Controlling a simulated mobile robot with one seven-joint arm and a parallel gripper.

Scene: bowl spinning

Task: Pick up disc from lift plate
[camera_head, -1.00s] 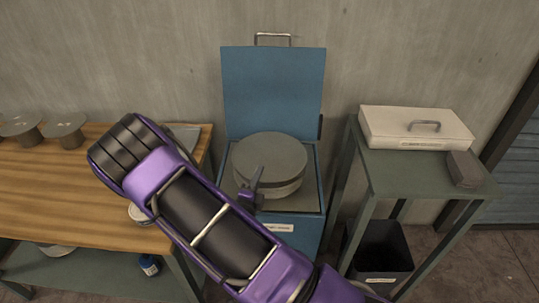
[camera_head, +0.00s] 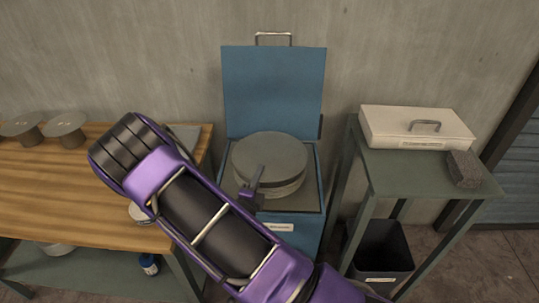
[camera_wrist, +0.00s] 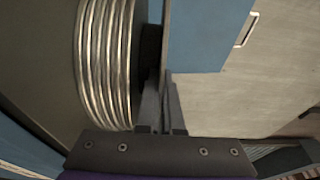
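A stack of round grey discs (camera_head: 270,155) sits in the open blue box (camera_head: 310,215), with the top disc lying flat. In the wrist view the stack's ridged metal rims (camera_wrist: 105,60) fill the left side. I cannot make out a separate lift plate under it. In the head view my gripper (camera_head: 258,174) is at the stack's front, its fingers overlapping the top disc in the picture. In the wrist view the fingers (camera_wrist: 164,95) are close together beside the stack, with no disc visible between them. Whether they touch the top disc is unclear.
The box's blue lid (camera_head: 273,92) stands open behind the stack. A wooden table (camera_head: 80,205) with two round-topped stands (camera_head: 66,126) is on the left. A green table (camera_head: 400,180) on the right holds a white case (camera_head: 415,127) and a grey block (camera_head: 464,168). A black bin (camera_head: 380,255) stands below.

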